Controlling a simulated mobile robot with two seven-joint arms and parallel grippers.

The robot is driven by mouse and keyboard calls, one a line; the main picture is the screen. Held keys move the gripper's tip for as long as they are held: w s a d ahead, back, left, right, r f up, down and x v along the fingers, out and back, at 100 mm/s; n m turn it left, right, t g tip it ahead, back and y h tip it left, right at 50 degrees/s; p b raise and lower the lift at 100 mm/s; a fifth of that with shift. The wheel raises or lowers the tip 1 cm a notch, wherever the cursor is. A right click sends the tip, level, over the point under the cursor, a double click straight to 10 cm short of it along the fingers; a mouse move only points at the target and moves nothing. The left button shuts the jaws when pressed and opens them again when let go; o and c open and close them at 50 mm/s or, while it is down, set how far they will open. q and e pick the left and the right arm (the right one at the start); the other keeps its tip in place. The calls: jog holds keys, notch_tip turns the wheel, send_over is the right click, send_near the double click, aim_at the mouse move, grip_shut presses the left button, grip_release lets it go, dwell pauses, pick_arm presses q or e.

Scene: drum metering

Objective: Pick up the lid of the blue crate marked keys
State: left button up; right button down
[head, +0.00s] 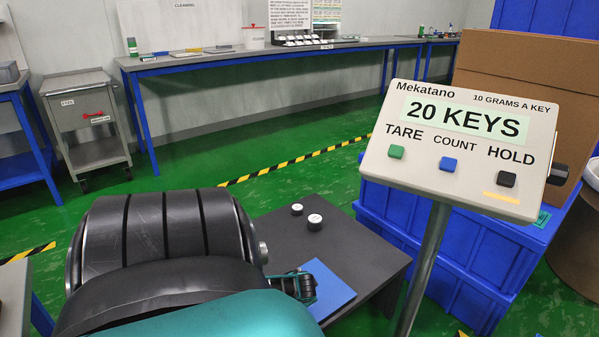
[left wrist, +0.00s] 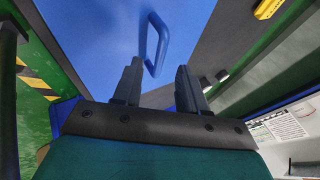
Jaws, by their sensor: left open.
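A flat blue panel, which looks like the lid (head: 337,291), shows on the dark table in the head view, partly hidden by my arm. In the left wrist view the blue lid (left wrist: 85,45) fills the upper left, with a raised blue loop handle (left wrist: 155,45). My left gripper (left wrist: 158,70) is open and empty. Its fingers point toward the handle, which appears between and just beyond the fingertips. I cannot tell whether they touch. No keys mark is readable on the lid, and the crate under it is not clearly seen. My right gripper is not in view.
A scale display (head: 458,145) on a post reads 20 KEYS, right of the dark table (head: 370,258). Two small black cylinders with white tops (head: 315,222) stand on that table. Large blue crates (head: 432,243) and a cardboard box (head: 520,75) stand behind the display. Green floor lies beyond.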

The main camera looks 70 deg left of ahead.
pick_arm(q)
jog(key=shift+b+x, duration=1.15)
jog(key=shift+x, duration=0.7)
grip_shut()
